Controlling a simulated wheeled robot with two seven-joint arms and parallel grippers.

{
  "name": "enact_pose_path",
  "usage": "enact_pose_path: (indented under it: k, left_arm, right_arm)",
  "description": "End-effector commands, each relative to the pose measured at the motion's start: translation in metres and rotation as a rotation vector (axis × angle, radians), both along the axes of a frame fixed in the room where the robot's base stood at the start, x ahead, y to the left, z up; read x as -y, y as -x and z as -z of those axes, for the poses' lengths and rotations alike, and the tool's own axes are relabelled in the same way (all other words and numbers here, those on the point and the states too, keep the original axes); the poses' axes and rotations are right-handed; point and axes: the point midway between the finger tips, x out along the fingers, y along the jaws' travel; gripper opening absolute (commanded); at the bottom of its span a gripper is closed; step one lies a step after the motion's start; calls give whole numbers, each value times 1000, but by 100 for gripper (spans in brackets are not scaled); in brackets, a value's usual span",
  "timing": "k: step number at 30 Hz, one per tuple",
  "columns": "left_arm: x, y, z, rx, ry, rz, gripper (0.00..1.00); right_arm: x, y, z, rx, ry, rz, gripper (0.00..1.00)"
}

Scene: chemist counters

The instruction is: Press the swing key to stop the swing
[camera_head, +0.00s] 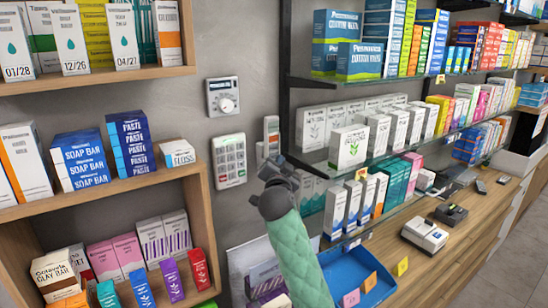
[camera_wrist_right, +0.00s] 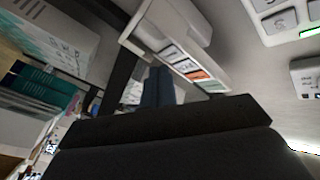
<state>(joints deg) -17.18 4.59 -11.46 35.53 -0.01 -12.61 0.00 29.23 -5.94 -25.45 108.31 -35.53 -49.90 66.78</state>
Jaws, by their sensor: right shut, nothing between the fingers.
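A slim white remote-like panel (camera_head: 271,125) hangs on the grey wall, left of the shelf upright. In the right wrist view the panel (camera_wrist_right: 175,25) shows a row of labelled keys (camera_wrist_right: 185,66), one of them orange. The labels are too small to tell which is the swing key. My right gripper (camera_head: 268,160) is shut and empty, just below the panel in the head view, hiding its lower end. In the wrist view its dark fingers (camera_wrist_right: 157,88) point toward the key row. I cannot tell whether they touch it. My left gripper is not in view.
A white keypad (camera_head: 229,160) and a white dial thermostat (camera_head: 222,96) are on the wall just left. Wooden shelves (camera_head: 100,190) with boxes stand left, glass shelves (camera_head: 385,150) with boxes right. A blue tray (camera_head: 350,272) lies below on the counter.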

Motion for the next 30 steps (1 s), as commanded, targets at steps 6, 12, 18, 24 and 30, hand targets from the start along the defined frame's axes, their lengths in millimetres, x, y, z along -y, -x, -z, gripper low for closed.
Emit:
enact_pose_path:
  k: [6,12,18,24,30]
  left_arm:
    - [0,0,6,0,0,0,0]
    - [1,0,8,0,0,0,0]
    - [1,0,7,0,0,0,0]
    - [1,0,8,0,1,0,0]
    - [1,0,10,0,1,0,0]
  right_arm:
    - [-3,-3,1,0,-1,0,0]
    - [-5,-6,0,0,-1,0,0]
    - [-5,-6,0,0,0,0,0]
    - [-5,-7,0,0,0,0,0]
    - [-6,-9,0,0,0,0,0]
